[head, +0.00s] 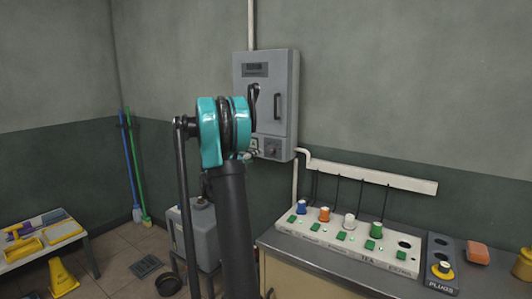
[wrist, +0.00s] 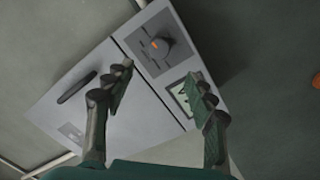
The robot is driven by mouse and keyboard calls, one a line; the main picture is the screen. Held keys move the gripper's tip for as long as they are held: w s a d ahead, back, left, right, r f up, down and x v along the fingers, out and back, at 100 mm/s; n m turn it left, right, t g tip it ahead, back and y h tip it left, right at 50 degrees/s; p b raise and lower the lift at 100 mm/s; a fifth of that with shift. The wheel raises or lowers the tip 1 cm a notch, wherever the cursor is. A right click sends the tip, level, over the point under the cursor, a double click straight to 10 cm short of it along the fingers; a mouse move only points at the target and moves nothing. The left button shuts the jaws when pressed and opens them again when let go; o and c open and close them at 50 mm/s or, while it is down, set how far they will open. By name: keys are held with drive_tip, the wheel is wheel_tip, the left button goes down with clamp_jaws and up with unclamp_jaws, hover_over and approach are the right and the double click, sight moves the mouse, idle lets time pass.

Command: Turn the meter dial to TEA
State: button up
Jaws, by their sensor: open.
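A grey wall box (head: 265,105) hangs on the back wall, with a small round dial (head: 272,152) at its lower right. In the wrist view the dial (wrist: 157,47) is a dark round knob with an orange mark on a grey plate; its lettering is too small to read. A small meter window (wrist: 182,92) with a needle sits beside the dial. My gripper (wrist: 162,72) is open and empty in front of the box, its fingers apart, with the dial beyond the fingertips. The right finger partly covers the meter window.
The box door has a dark handle (head: 277,107); it also shows in the wrist view (wrist: 76,88). Below right, a counter (head: 310,262) holds a white panel (head: 330,238) with coloured plugs and a TEA label. A grey canister (head: 195,235) stands below the box.

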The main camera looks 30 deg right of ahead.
sight(270, 150)
drive_tip(key=x, duration=1.1)
drive_tip(key=shift+d, duration=0.2)
drive_tip(key=c, duration=1.2)
